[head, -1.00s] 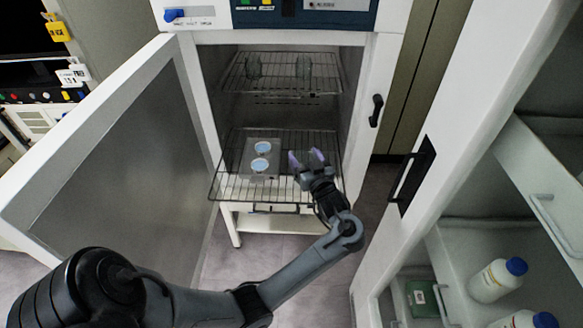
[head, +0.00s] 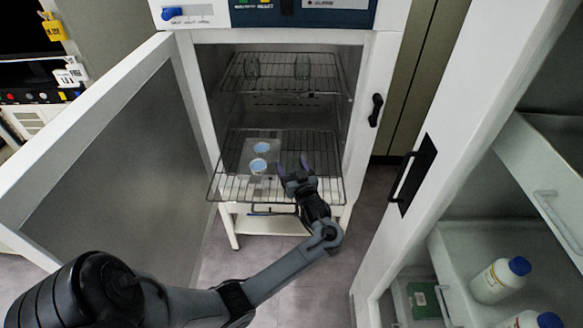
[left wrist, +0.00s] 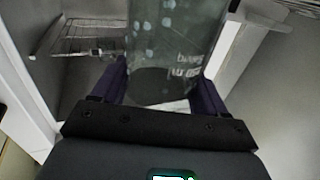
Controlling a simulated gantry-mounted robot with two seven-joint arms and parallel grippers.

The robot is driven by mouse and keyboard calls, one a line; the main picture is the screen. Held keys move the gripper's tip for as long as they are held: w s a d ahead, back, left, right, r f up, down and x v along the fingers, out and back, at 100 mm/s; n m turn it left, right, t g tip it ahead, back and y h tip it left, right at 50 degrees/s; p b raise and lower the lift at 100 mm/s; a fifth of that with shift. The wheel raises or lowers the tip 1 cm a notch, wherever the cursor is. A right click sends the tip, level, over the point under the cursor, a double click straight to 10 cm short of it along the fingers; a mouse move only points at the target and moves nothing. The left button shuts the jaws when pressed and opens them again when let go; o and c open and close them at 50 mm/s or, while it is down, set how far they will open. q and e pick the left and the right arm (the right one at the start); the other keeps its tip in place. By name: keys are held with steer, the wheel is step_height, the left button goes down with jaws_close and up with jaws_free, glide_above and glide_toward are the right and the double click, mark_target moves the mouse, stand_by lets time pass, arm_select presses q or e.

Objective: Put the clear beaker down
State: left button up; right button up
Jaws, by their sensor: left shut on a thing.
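The clear beaker (left wrist: 175,45) fills the upper middle of the left wrist view, with white markings on its side. My left gripper (head: 292,164) is shut on it, with a purple finger on each side. In the head view the gripper is at the lower wire rack (head: 322,145) of the open freeze dryer, right of two blue round pieces (head: 258,165). The beaker is hard to make out there. I cannot tell whether its base touches the rack. My right gripper is not in view.
The freeze dryer door (head: 110,140) stands open at the left. At the right, an open white cabinet holds bottles with blue caps (head: 497,280). The back right of the lower rack looks clear.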

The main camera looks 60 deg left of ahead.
arm_select(q)
steer(key=shift+f, duration=0.15)
steer(key=o, duration=1.5)
